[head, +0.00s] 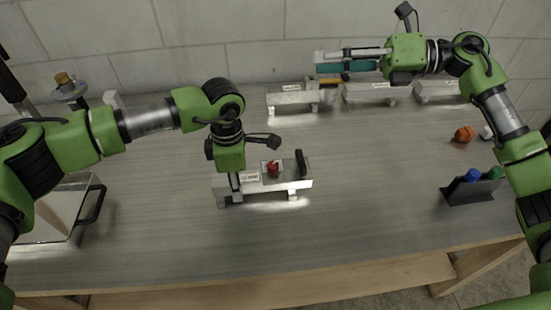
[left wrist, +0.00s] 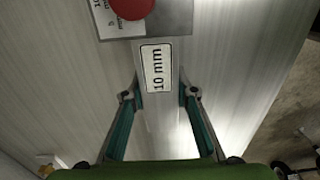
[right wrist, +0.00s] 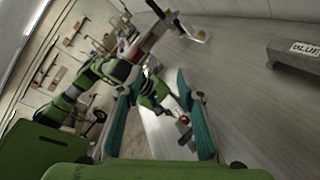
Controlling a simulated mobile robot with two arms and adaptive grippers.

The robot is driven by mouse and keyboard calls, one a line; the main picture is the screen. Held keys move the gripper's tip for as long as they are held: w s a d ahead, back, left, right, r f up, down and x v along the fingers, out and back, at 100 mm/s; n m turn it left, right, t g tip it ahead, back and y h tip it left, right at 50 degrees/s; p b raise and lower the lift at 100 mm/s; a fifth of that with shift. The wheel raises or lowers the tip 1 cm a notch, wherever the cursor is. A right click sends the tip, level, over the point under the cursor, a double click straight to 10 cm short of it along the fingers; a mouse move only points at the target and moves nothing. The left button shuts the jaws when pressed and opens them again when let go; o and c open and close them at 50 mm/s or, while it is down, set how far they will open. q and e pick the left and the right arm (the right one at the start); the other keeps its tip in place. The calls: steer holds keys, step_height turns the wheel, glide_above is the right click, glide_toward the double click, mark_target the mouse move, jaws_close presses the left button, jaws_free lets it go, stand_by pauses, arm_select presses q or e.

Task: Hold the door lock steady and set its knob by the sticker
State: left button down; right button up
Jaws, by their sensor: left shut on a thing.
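The door lock (head: 292,186) is a pale metal bar on short feet in the middle of the bench, with a red knob (head: 272,170) and an upright black handle (head: 301,163). Its sticker (left wrist: 155,68) reads "10 mm" in the left wrist view. My left gripper (head: 236,187) points down at the lock's left end and is shut on the bar, one finger on each side, beside the sticker. The knob is cut off at the top of that view. My right gripper (head: 322,62) is high near the back, pointing left, its fingers apart with nothing between them.
Several labelled metal pieces (head: 377,94) stand along the back; one label (right wrist: 305,49) reads "BLUE". At right are an orange part (head: 464,134) and a black holder (head: 472,192) with blue and green items. A black-handled case (head: 62,210) is at left. The front bench is clear.

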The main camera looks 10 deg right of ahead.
steer(key=s+a+f+n+g+h, duration=0.3)
steer(key=s+a+f+n+g, duration=0.25)
steer(key=s+a, duration=0.2)
steer(key=n+t+h, duration=0.1)
steer(key=n+h, duration=0.6)
steer(key=h, duration=0.1)
glide_toward(273, 164)
steer(key=x, duration=0.8)
steer(key=shift+s+a+f, duration=0.1)
steer(key=shift+f, duration=0.15)
jaws_close()
